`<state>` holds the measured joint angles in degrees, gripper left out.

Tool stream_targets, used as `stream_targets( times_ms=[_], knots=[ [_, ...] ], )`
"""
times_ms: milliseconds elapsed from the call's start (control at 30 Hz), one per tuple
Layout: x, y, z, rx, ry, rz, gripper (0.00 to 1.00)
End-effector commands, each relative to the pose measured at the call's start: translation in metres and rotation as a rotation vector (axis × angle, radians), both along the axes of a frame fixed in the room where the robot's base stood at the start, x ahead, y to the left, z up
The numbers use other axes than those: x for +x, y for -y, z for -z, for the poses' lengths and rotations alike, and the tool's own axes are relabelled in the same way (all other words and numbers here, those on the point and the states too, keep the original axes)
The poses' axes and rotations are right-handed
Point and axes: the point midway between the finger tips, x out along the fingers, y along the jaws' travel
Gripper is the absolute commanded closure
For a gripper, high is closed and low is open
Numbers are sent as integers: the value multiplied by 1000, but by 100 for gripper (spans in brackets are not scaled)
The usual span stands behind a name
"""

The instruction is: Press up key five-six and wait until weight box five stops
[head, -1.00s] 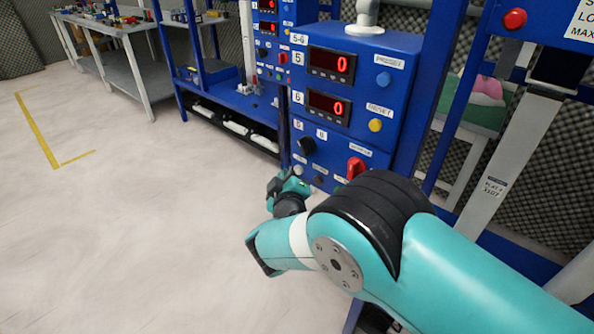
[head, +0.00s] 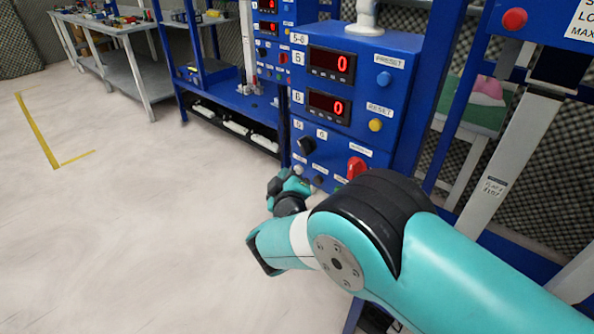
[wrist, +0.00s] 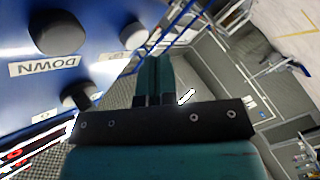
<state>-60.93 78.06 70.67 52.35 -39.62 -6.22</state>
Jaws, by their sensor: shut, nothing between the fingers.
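The blue control box marked 5-6 (head: 344,95) stands at the centre of the head view. Its display five (head: 331,63) and display six (head: 328,105) both read 0 in red. A pale round key (head: 299,170) and a dark one (head: 318,180) sit low on its front. In the wrist view a dark key (wrist: 57,33) is beside a DOWN label; a grey key (wrist: 132,35) is nearer the fingers. No UP label is readable. My gripper (wrist: 158,62) is shut and empty, close to the panel; I cannot tell whether it touches a key. Weight box five is not identifiable.
A red knob (head: 356,167), yellow reset button (head: 376,125) and blue preset button (head: 383,79) are on the same box. A blue frame with a red button (head: 515,19) stands at right. The floor (head: 110,230) at left is clear.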

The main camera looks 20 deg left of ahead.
Motion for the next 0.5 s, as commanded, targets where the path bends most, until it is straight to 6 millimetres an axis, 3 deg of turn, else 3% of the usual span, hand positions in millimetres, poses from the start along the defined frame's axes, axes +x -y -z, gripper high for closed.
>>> stream_targets(
  times_ms=[500],
  knots=[
    [7,3,0,0,0,0,100]
  ],
)
